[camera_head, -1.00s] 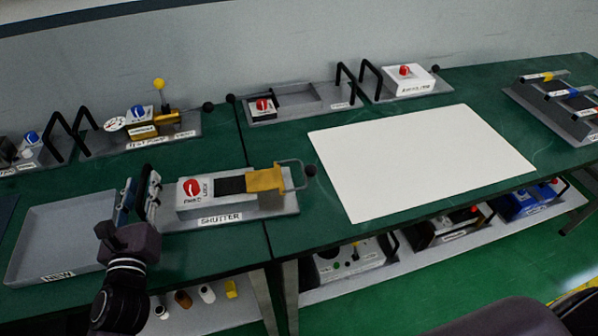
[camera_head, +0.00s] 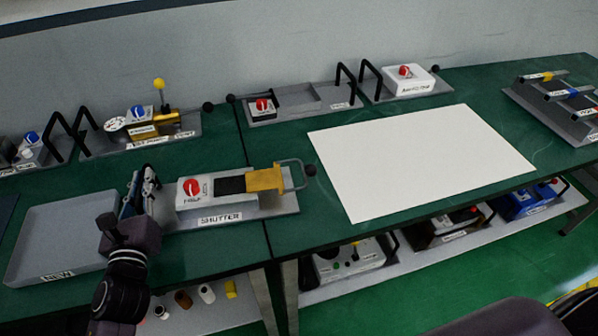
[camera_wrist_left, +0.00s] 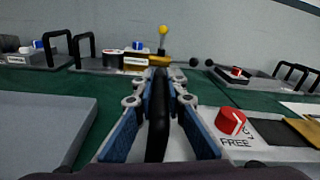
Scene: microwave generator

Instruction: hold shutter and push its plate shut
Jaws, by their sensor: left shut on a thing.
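The shutter (camera_head: 235,203) is a grey-white unit on a flat base, with a red knob, "FREE" and "LOCK" lettering and a "SHUTTER" label. Its yellow plate (camera_head: 265,180) sits at the right end of the housing, with a grey loop handle and black ball on its right side. A dark opening (camera_head: 230,185) shows left of the plate. My left gripper (camera_head: 146,186) is at the shutter's left end. In the left wrist view, its blue-padded fingers are shut on an upright black handle (camera_wrist_left: 158,115). The red knob (camera_wrist_left: 231,121) is close to its right. My right gripper is not in view.
An empty grey tray (camera_head: 22,262) labelled "NEW" lies left of my left gripper. A gauge unit with a yellow ball lever (camera_head: 159,85) and other units stand along the back. A white sheet (camera_head: 420,160) lies on the right table. Lower shelves hold more units.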

